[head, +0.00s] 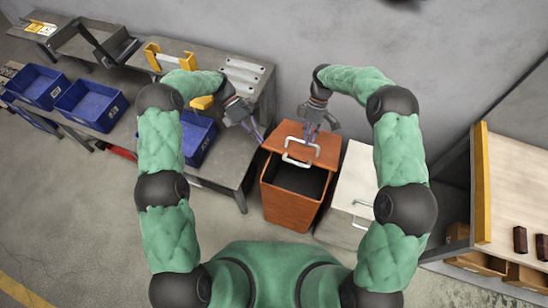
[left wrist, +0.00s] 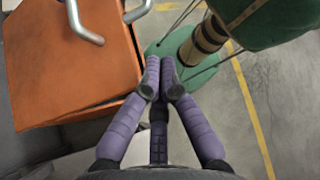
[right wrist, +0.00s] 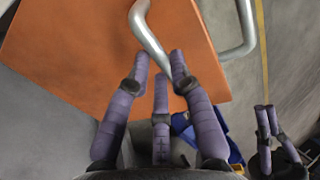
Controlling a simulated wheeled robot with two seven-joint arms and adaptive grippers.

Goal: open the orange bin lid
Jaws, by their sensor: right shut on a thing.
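The orange bin (head: 285,205) stands on the floor in the middle of the head view, its dark inside showing. Its orange lid (head: 283,134) is lifted at the back of the opening; its exact angle is hard to tell. A bent pale metal handle (head: 316,148) is on the lid. My right gripper (head: 312,132) is at the lid and shut on the handle, with the bar between the fingers in the right wrist view (right wrist: 150,40). My left gripper (head: 257,136) is left of the lid, fingers together and empty in the left wrist view (left wrist: 160,75).
A pale-lidded bin (head: 352,185) stands close on the right of the orange one. A grey workbench (head: 230,155) with blue bins (head: 92,105) runs along the left. A wooden-topped bench (head: 515,190) is at the right. The floor at the lower left is clear.

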